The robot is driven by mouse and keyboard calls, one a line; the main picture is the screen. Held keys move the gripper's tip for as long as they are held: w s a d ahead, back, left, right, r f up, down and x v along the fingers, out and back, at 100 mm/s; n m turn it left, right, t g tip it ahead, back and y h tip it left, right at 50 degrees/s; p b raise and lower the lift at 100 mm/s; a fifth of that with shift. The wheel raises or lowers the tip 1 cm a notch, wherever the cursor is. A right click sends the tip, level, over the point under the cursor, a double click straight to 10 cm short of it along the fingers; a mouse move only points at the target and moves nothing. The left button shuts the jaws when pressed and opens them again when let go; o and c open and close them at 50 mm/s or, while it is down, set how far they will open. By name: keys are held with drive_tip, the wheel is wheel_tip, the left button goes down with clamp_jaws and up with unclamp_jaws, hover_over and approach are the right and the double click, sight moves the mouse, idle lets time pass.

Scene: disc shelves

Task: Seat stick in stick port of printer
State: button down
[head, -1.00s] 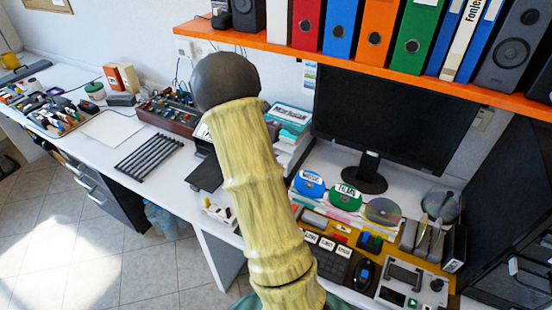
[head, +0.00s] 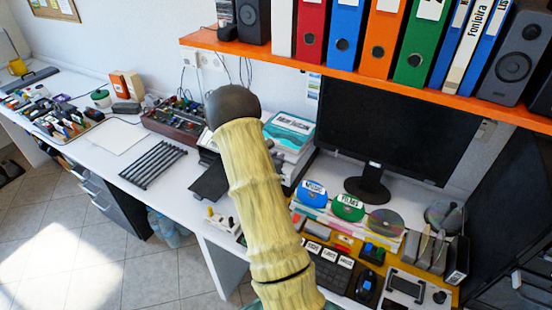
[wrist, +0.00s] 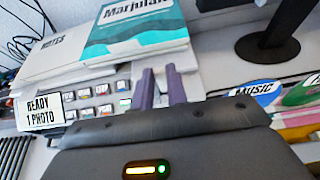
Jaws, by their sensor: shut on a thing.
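In the wrist view the printer (wrist: 95,92) is a grey machine with rows of small labelled buttons and a white display (wrist: 40,110) reading "READY 1 PHOTO". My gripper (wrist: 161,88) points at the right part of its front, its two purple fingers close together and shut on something. The held thing, presumably the stick, cannot be made out between the fingers. The stick port is not distinguishable. In the head view my arm covers the gripper and much of the printer, whose dark tray (head: 209,184) shows left of the arm.
Books (wrist: 140,28) lie on top of the printer. A monitor (head: 398,130) stands to the right, with discs (head: 347,207) and a yellow tray (head: 395,262) of devices before it. An orange shelf (head: 370,85) with binders hangs above. Dark rods (head: 153,164) lie left on the white desk.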

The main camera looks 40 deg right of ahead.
drive_tip(key=shift+f, duration=0.45)
drive_tip(key=shift+f, duration=0.15)
drive_tip(key=c, duration=1.4)
unclamp_jaws()
drive_tip(key=b+v, duration=0.1)
drive_tip(key=v, duration=1.1)
drive_tip(key=shift+s+b, duration=0.1)
drive_tip(key=shift+b, duration=0.25)
